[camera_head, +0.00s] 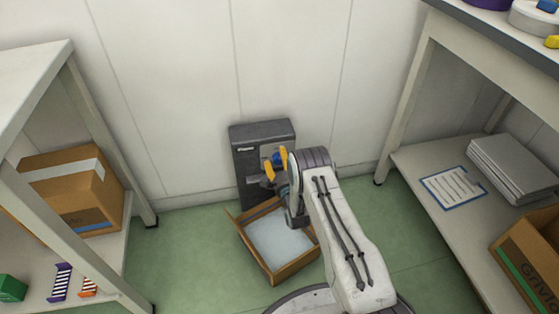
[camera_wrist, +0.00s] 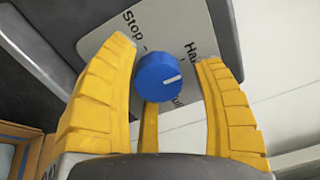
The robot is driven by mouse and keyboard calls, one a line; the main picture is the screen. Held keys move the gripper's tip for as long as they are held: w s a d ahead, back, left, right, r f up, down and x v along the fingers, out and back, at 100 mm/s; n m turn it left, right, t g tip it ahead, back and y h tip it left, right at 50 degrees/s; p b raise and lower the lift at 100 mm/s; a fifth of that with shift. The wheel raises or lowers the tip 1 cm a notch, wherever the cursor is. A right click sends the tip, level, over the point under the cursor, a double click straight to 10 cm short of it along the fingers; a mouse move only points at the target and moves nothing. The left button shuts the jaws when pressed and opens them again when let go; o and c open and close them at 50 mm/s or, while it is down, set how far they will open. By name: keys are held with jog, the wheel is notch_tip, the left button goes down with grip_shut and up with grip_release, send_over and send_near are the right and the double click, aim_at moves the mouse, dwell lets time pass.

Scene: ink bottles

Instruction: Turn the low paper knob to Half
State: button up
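The low paper knob (camera_wrist: 161,78) is a round blue dial with a white pointer mark. It sits on a pale label plate (camera_wrist: 185,30) reading "Stop" at the upper left, "Ha…" at the upper right and a partly hidden word ending below it. The white mark points right and slightly up in the wrist view, below the "Ha…" word. My gripper (camera_wrist: 167,52) is open, with its yellow fingers on either side of the knob and a visible gap at the right finger. In the head view the knob (camera_head: 278,157) shows blue between the fingers on a dark machine (camera_head: 247,137).
An open cardboard box (camera_head: 244,251) with pale contents stands on the floor below the machine. A shelf with a taped carton (camera_head: 72,188) is at the left. A bench at the right holds a clipboard (camera_head: 452,187) and a grey stack (camera_head: 513,167).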

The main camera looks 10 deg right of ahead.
jog(key=shift+o, duration=0.3)
jog(key=shift+s, duration=0.1)
jog(key=shift+s+f, duration=0.1)
jog(key=shift+s, duration=0.45)
jog(key=s, duration=1)
jog(key=shift+s, duration=0.4)
